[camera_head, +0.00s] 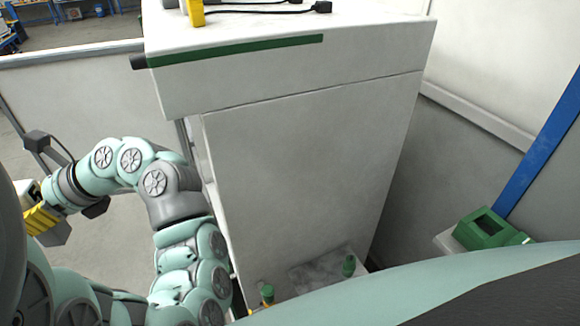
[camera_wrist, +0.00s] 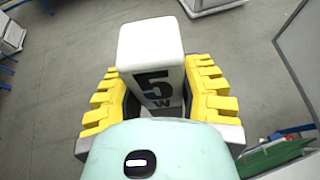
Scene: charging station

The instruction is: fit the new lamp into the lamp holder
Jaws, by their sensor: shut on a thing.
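My gripper (camera_wrist: 157,85) is shut on a white block marked "5 W" (camera_wrist: 150,45), which looks like the new lamp. The block sits between the yellow ridged fingers and sticks out past their tips. In the head view my gripper (camera_head: 42,222) is at the far left edge, with a pale bit of the block (camera_head: 26,189) beside it, partly cut off. A green box with a dark rectangular recess (camera_head: 487,228) is on a ledge at the right. It may be the lamp holder; I cannot tell. The gripper is far from it.
A large white cabinet (camera_head: 310,170) with a green strip (camera_head: 235,50) stands between my gripper and the green box. A blue post (camera_head: 540,155) rises at the right. The grey floor (camera_wrist: 235,60) below the gripper is mostly clear.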

